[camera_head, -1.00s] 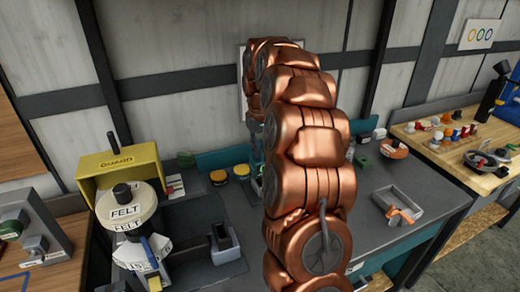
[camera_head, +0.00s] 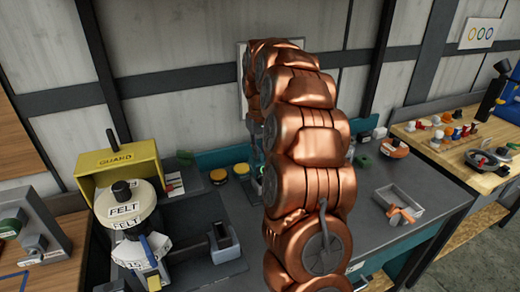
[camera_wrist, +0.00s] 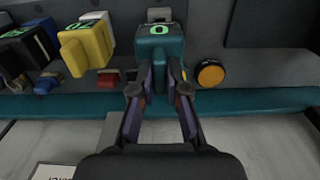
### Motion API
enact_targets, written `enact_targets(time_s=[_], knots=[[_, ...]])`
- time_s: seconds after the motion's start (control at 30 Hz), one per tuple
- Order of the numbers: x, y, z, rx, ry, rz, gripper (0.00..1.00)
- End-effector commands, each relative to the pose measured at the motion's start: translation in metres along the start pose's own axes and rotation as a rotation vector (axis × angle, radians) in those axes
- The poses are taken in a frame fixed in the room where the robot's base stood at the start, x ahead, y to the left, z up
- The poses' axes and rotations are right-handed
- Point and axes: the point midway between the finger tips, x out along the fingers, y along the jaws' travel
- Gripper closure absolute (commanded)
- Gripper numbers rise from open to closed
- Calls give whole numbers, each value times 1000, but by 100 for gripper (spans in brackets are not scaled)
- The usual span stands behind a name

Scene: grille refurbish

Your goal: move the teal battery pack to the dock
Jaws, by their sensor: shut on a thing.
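The teal battery pack (camera_wrist: 160,50) is in the middle of the wrist view, upright, with a green "0" on its top face. My gripper (camera_wrist: 160,78) has one finger on each side of it and is shut on it. The pack is in front of a dark panel above a teal strip. A small grey part (camera_wrist: 160,14) shows just behind the pack; I cannot tell if it is the dock. In the head view my copper arm hides most of the gripper and the pack.
In the head view, a yellow guard (camera_head: 118,165) stands over a felt wheel (camera_head: 124,205), and a grey tray (camera_head: 391,197) lies right.

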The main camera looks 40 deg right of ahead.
Motion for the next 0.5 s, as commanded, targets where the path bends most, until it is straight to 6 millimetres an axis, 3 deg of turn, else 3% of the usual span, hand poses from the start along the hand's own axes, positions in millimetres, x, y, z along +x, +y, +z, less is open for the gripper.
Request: enact_targets(time_s=[0.5], knots=[[10,0,0,0,1,0,100]])
